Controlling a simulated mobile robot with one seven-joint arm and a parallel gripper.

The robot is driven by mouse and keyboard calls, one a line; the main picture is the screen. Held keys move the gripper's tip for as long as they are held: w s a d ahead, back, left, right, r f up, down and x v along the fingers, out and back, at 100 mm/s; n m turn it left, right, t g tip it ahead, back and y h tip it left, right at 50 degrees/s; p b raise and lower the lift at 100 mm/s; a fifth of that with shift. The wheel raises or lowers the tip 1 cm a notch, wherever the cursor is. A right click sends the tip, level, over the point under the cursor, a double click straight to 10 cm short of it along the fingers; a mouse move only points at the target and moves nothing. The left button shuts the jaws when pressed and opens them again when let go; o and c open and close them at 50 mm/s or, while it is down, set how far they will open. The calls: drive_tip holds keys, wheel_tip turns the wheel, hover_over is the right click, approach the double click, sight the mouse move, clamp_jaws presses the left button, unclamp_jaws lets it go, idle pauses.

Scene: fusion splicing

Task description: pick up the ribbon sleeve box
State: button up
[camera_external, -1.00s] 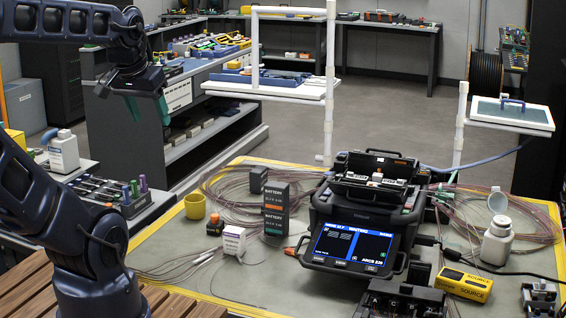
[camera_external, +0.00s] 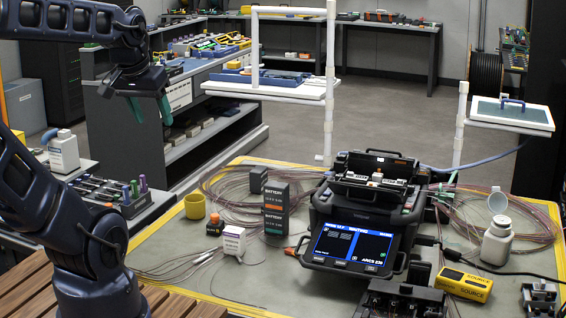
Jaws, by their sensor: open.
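Dark battery packs (camera_external: 276,212) stand right of the box, and a yellow cup (camera_external: 195,206) is behind it to the left. The fusion splicer (camera_external: 352,235) is further right. Loose fibre coils (camera_external: 225,187) lie behind. Some bare tabletop lies in front of the box.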

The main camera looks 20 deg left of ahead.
drive_tip(key=w+d+f+n+g+h, duration=0.2)
drive_tip(key=w+f+n, duration=0.35)
drive_tip(key=w, duration=0.25)
drive_tip(key=n+g+h, duration=0.2)
drive_tip(key=n, duration=0.6)
hover_over(233, 230)
drive_tip(key=s+a, duration=0.3)
wheel_tip(233, 230, down, 14)
drive_tip(key=shift+w+d+f+n, duration=0.55)
drive_tip(key=shift+d+f+n, duration=0.15)
drive_tip(key=shift+f, duration=2.6)
drive_tip(key=shift+w+d+f+n, duration=0.55)
drive_tip(key=shift+f+n, duration=0.25)
drive_tip(key=shift+f, duration=2.45)
drive_tip(key=shift+w+d+f+n, duration=0.55)
drive_tip(key=shift+d+f+n, duration=0.15)
drive_tip(key=shift+f, duration=2.6)
drive_tip(key=shift+c, duration=0.3)
drive_tip(key=c, duration=1)
